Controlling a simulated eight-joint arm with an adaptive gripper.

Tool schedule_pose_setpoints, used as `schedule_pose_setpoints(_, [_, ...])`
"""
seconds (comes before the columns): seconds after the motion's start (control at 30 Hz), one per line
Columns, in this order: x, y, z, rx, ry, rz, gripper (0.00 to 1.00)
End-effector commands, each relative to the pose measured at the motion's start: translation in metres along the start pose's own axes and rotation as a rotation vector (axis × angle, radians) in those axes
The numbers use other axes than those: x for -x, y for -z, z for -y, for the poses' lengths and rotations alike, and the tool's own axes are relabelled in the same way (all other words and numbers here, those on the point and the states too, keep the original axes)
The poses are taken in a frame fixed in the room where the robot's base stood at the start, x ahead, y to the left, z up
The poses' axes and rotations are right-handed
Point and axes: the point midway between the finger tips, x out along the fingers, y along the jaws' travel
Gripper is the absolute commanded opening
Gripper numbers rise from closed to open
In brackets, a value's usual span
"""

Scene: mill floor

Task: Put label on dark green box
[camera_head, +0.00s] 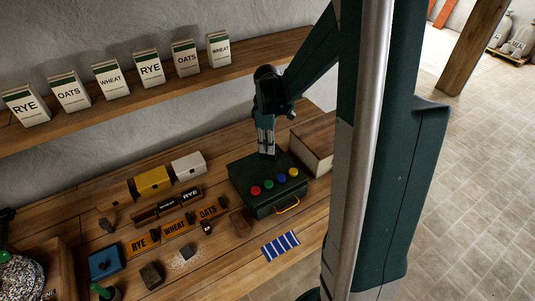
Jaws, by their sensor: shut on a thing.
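The dark green box (240,179) sits on the wooden bench, right of centre. Red, blue, yellow and green round knobs are on its top, and a yellow handle (287,206) is on its front. My gripper (267,152) points down over the back part of the box top. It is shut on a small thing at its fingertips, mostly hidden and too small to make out. I cannot tell whether this thing is the label or whether it touches the box. Orange plates reading RYE (139,244), WHEAT (174,228) and OATS (208,212) lie on the bench.
A wooden box (315,139) stands close behind and right of the green box. A blue striped cloth (280,246) lies in front. Yellow (153,181) and white (188,166) boxes stand left. A shelf (150,98) of grain packets runs above. My arm blocks the bench's right side.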

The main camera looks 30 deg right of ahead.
Motion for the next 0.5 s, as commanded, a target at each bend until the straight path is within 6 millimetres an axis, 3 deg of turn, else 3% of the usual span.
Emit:
schedule_pose_setpoints(0.23, [-0.005, 0.0, -0.001, 0.0, 0.0, 0.0, 0.0])
schedule_pose_setpoints(0.5, [-0.031, 0.0, -0.001, 0.0, 0.0, 0.0, 0.0])
